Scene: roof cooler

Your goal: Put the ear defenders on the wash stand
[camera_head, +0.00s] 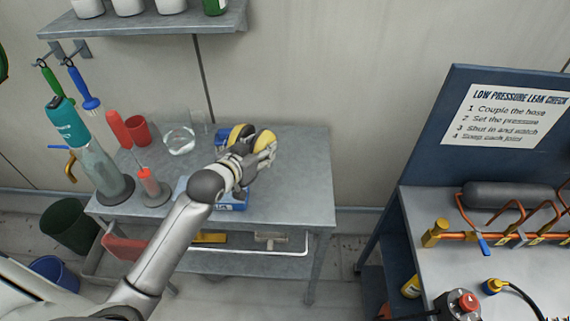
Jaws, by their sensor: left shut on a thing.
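The ear defenders (264,138), with yellow cups and dark parts, show at the end of my left arm, over the back middle of the grey metal stand. I take this stand (300,180) with washing things on it to be the wash stand. My left gripper (262,155) is shut on the ear defenders. The arm and gripper hide part of them, and I cannot tell whether they touch the stand top. My right gripper is not in view.
A blue item (232,204) lies partly under my arm. A glass bowl (180,141), red cup (138,130) and bottles crowd the stand's left; its right side is clear. A shelf (150,22) hangs above. A bench (420,225) with copper pipework stands right, across a gap.

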